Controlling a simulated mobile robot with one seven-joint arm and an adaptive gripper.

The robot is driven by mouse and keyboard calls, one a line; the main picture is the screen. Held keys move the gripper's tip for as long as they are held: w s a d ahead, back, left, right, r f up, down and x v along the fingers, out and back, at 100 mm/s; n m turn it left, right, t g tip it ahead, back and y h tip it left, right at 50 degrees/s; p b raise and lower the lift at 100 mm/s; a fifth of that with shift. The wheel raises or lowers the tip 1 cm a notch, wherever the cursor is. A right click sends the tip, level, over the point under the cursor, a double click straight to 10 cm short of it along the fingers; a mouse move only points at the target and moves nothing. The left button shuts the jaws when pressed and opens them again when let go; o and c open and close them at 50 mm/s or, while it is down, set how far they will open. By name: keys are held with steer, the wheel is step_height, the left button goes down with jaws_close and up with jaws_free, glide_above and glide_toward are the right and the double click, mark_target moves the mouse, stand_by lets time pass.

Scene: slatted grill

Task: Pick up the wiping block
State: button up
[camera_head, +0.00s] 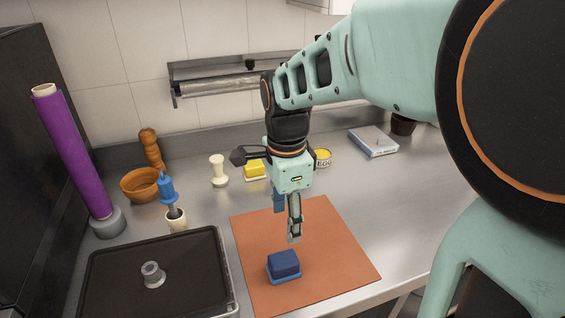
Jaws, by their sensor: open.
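The wiping block (284,265) is a small dark blue block with a lighter blue base. It lies near the front of an orange-brown mat (335,262) on the steel counter. My gripper (287,222) hangs pointing down above the mat, behind and above the block. It is open and empty, with its fingers apart from the block. The block is in plain view, and nothing covers it.
A black tray (112,268) holding a small grey metal piece (152,274) lies left of the mat. A blue-handled brush (169,192), a wooden bowl (140,185), a pale pestle-like item (218,170) and a yellow block (255,170) stand behind. The counter right of the mat is clear.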

glide_above(284, 259)
steer(key=f, duration=0.5)
steer(key=shift+w+a+f, duration=0.1)
steer(key=shift+w+f, duration=0.05)
steer(key=shift+w, duration=0.2)
steer(key=shift+s+f+b, duration=0.15)
steer(key=shift+s+f, duration=0.05)
steer(key=shift+f, duration=1.35)
steer(key=shift+s+f+b, duration=0.15)
steer(key=shift+f, duration=1.4)
steer(key=c, duration=1.2)
steer(key=shift+c, duration=0.4)
steer(key=shift+r, duration=0.2)
